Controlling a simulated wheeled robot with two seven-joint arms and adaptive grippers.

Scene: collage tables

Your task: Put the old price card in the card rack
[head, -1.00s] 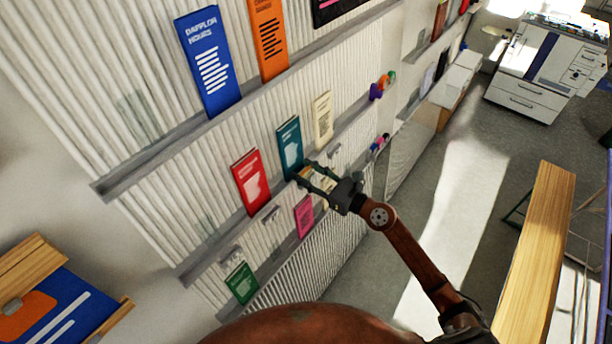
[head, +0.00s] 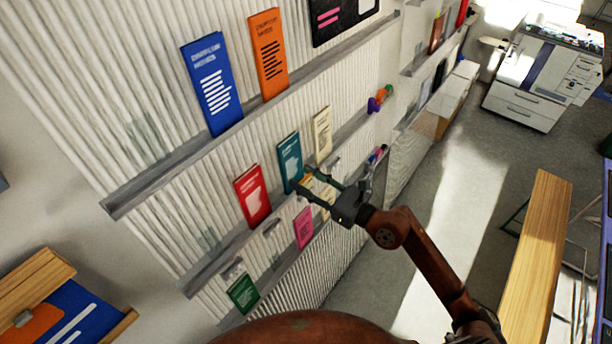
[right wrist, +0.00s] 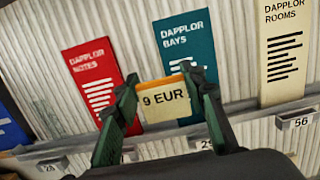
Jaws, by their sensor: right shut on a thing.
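The price card (right wrist: 165,103), cream with an orange top edge and "9 EUR" on it, is between the fingers of my right gripper (right wrist: 163,92) in the right wrist view. The fingers are shut on it, in front of the display wall, and overlap the teal "Dapplor Bays" leaflet (right wrist: 188,55) in the picture. In the head view my right gripper (head: 303,181) is just below the same teal leaflet (head: 290,160) and hides most of the card. I cannot make out which thing is the card rack. My left gripper is not in view.
Red (head: 252,195), cream (head: 322,132) and pink (head: 303,228) leaflets stand on the wall ledges near my right gripper. Small numbered holders (right wrist: 297,120) line the ledge. A wooden box (head: 40,275) is at lower left. Open floor (head: 440,190) lies to the right.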

